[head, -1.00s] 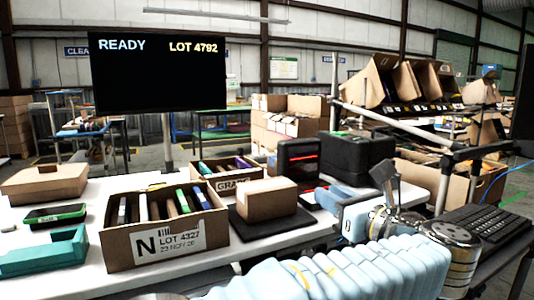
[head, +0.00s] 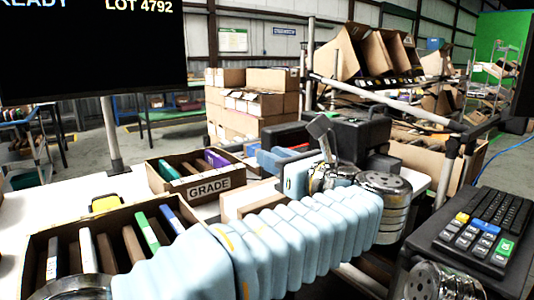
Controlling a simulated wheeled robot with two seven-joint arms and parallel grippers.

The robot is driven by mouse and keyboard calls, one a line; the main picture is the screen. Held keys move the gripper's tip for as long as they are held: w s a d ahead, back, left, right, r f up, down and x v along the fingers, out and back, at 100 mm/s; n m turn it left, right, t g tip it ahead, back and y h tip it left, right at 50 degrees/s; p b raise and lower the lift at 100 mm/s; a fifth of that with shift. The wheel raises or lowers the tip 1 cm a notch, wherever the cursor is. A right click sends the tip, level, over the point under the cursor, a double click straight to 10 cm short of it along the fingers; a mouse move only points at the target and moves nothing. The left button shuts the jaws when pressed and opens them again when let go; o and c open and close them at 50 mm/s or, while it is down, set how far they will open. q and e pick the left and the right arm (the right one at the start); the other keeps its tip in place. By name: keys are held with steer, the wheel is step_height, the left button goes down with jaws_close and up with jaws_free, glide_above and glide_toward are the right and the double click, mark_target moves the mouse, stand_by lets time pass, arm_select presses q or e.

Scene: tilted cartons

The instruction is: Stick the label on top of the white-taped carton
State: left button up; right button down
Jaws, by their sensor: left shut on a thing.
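My left arm in its pale blue sleeve crosses the front of the view. My left gripper (head: 319,132) points up and away past the middle, beside the dark equipment. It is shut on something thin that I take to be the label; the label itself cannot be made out. My right gripper is not in view.
An open carton of books (head: 40,243) is at front left, with a carton marked GRADE (head: 208,187) behind it. A black case (head: 362,138) stands behind my gripper. A keyboard (head: 485,228) is at right. A dark screen (head: 90,55) hangs at upper left.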

mark_target(276, 200)
arm_select(q)
steer(key=shift+f, duration=0.5)
step_height(276, 200, down, 4)
steer(key=b, duration=0.2)
steer(key=shift+f+b, duration=0.1)
steer(key=shift+b, duration=0.2)
steer(key=shift+f+b, duration=0.55)
steer(key=shift+b, duration=0.15)
steer(key=shift+f, duration=0.2)
steer(key=o, duration=1)
steer(key=shift+c, duration=0.2)
